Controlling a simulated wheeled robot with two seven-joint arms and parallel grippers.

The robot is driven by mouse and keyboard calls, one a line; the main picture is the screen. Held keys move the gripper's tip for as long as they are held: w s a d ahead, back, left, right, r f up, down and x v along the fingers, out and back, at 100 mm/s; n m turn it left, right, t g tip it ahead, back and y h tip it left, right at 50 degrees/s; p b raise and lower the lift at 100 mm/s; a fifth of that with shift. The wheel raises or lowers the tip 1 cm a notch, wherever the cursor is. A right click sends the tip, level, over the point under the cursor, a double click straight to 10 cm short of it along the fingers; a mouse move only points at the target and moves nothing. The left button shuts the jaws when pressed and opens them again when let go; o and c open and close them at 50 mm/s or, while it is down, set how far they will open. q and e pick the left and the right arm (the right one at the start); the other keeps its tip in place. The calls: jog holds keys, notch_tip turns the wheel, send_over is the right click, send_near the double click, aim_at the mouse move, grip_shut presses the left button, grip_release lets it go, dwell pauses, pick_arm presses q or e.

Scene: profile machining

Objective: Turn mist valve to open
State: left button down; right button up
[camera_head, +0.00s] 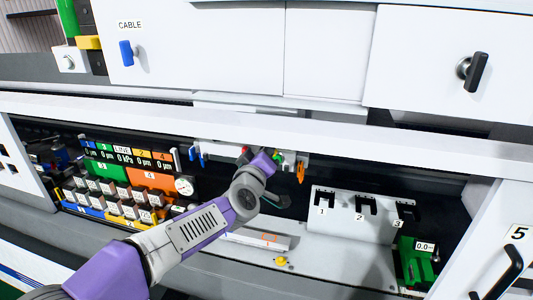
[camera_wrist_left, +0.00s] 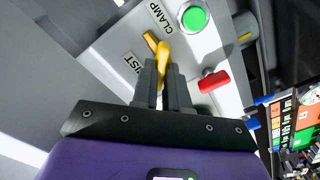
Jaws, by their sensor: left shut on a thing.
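The mist valve (camera_wrist_left: 163,49) has a yellow lever on a white panel (camera_wrist_left: 120,40), beside a partly hidden label (camera_wrist_left: 133,62) of which "IST" can be read. My left gripper (camera_wrist_left: 162,73) is shut on the yellow lever, with one dark finger on each side of it. The lever lies at a slant to the label. In the head view my left arm reaches from the bottom left into the machine's recess, and its wrist hides the valve and the fingers. My right gripper is in neither view.
A green button (camera_wrist_left: 194,18) by the CLAMP label and a red lever (camera_wrist_left: 214,81) sit close to the fingers on the panel. In the head view a numbered rack (camera_head: 340,222) stands right of my arm, and a display (camera_head: 127,160) stands left. A white beam (camera_head: 400,145) runs above.

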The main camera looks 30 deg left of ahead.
pick_arm(q)
jog(key=n+b, duration=0.2)
jog(key=n, duration=0.2)
jog(key=shift+n, duration=0.3)
dwell(0.3)
